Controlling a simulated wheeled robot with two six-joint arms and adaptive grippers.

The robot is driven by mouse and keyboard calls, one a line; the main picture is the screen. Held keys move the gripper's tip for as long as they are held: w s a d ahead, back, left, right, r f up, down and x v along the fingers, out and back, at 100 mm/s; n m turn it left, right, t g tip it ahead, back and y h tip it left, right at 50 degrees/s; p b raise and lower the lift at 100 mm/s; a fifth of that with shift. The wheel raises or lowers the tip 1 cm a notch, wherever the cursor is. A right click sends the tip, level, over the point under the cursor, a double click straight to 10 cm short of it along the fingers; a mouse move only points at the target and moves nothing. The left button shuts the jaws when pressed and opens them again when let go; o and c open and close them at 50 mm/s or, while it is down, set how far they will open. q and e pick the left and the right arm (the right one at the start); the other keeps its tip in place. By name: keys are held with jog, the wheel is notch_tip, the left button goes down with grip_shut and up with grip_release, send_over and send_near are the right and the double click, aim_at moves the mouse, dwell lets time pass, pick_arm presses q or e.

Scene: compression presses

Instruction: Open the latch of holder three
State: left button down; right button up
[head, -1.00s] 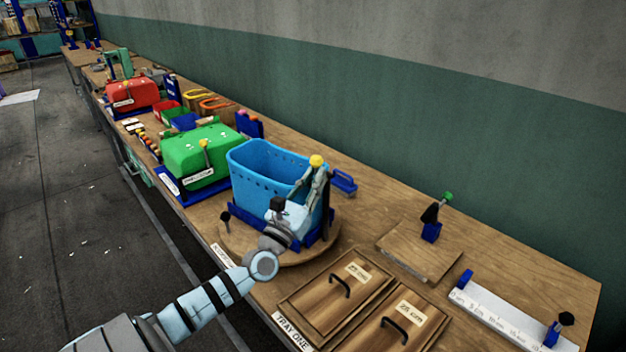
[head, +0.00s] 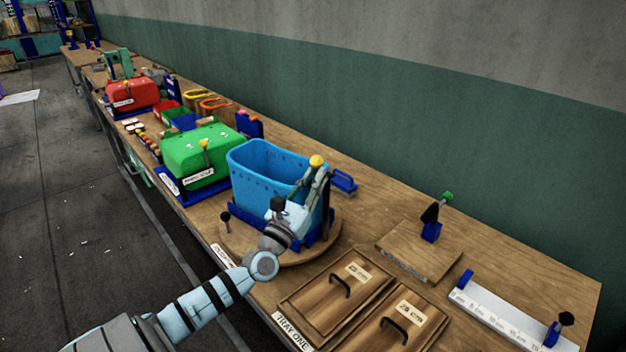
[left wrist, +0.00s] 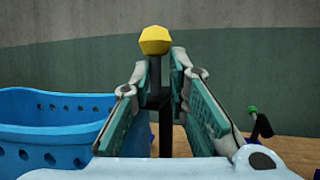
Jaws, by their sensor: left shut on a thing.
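A blue perforated basket (head: 265,172) stands on a round wooden base (head: 237,240) with blue brackets; it also shows in the left wrist view (left wrist: 50,130). A black latch lever (left wrist: 158,110) with a yellow knob (head: 317,161) stands upright at the basket's right side. My left gripper (head: 318,178) is at this lever, just below the knob. In the left wrist view, its two fingers (left wrist: 165,75) lie on either side of the black lever, closed on it under the yellow knob (left wrist: 155,40). I cannot read a holder number. My right gripper is not in view.
A green box (head: 198,150) and a red box (head: 132,94) stand farther along the bench. A wooden board with a green-knobbed lever (head: 447,197), two handled wooden lids (head: 335,290) and a white ruler (head: 500,316) lie to the right. A wall runs behind.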

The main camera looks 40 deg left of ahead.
pick_arm(q)
jog(key=c, duration=1.7)
grip_release()
jog(key=v, duration=1.2)
